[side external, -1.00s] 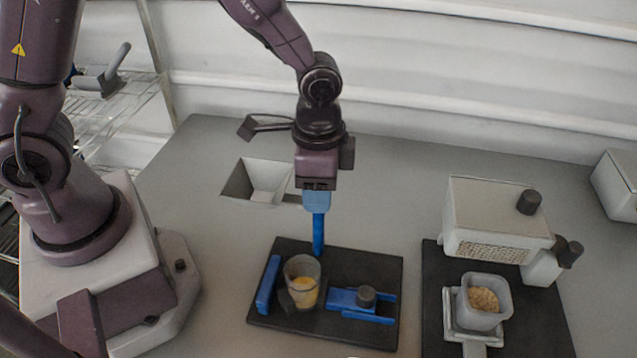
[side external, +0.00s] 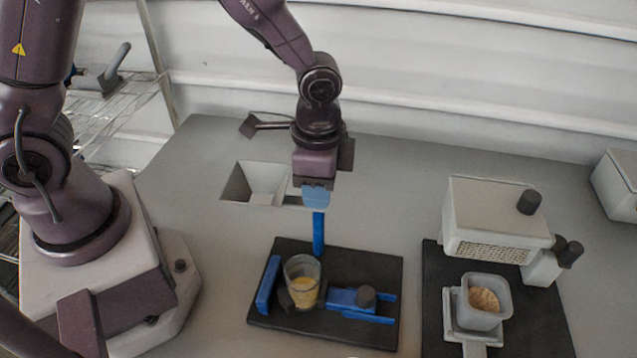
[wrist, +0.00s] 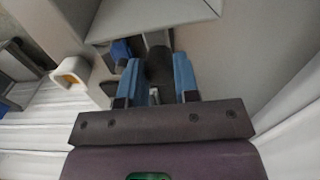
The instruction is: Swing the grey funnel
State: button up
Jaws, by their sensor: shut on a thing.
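The grey funnel (side external: 262,182), square and open-topped, is behind and left of the black plate (side external: 390,275) in the side view. In the wrist view part of the grey funnel (wrist: 150,20) shows at the top, with a dark handle (wrist: 158,65) between my fingers. My gripper (side external: 315,205) is shut on that handle, just right of the funnel; it also shows in the wrist view (wrist: 157,90). My fingers hide the handle in the side view. A blue post (side external: 318,235) rises from the plate below my gripper. A clear cup (side external: 303,282) with yellowish contents stands on the plate.
A blue block with a dark knob (side external: 366,296) is right of the cup. A blue bar (side external: 267,285) is on its left. At the right stand a grey machine (side external: 490,205) and a cup of grains (side external: 484,310). The table between is clear.

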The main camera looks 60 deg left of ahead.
jog(key=n, duration=1.7)
jog(key=o, duration=0.7)
jog(key=shift+c, duration=0.2)
jog(key=shift+r, duration=0.1)
jog(key=shift+r, duration=3.45)
